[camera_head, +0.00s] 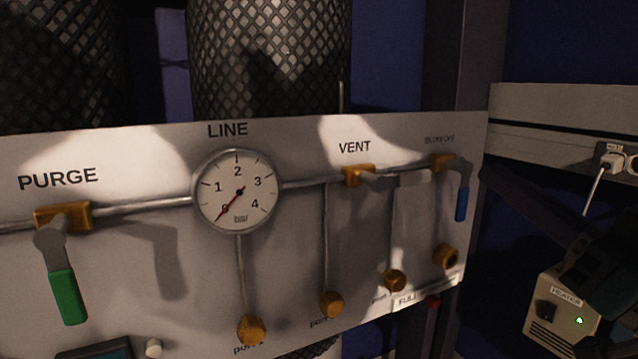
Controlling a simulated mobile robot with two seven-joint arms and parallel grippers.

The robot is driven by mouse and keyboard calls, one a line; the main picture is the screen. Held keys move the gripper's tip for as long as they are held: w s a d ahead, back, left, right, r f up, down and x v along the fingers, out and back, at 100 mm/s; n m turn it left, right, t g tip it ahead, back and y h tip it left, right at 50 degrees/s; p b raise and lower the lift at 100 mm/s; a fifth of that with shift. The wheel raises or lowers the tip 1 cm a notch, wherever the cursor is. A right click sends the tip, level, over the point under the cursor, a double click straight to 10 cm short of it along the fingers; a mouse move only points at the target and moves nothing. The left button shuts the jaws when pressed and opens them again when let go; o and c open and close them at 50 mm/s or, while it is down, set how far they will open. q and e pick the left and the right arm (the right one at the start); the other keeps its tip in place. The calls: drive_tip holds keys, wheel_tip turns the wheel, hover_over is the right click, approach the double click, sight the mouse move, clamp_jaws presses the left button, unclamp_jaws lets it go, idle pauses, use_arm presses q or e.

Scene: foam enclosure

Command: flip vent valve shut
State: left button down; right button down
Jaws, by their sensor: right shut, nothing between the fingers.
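The vent valve (358,175) is a brass body on the pipe under the VENT label of the grey panel (290,235). My right gripper (598,258) is a dark shape at the right edge, in front of the heater box and well apart from the vent lever. It is shut and empty. Its fingertips are hard to make out in the dark. My left gripper is not in view.
The purge valve (62,217) has a green lever hanging down. The blowoff valve (443,162) has a blue lever hanging down, close right of the vent lever. A line gauge (237,191) reads near zero. Brass ports sit below. A heater box (560,312) stands lower right.

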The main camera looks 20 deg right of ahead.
wheel_tip(320, 180, up, 3)
drive_tip(key=b, duration=0.1)
hover_over(394, 177)
drive_tip(key=s+d, duration=0.2)
drive_tip(key=d, duration=0.2)
wheel_tip(394, 177, down, 4)
drive_tip(key=shift+r+b, duration=0.15)
drive_tip(key=shift+b, duration=1)
drive_tip(key=shift+m, duration=0.4)
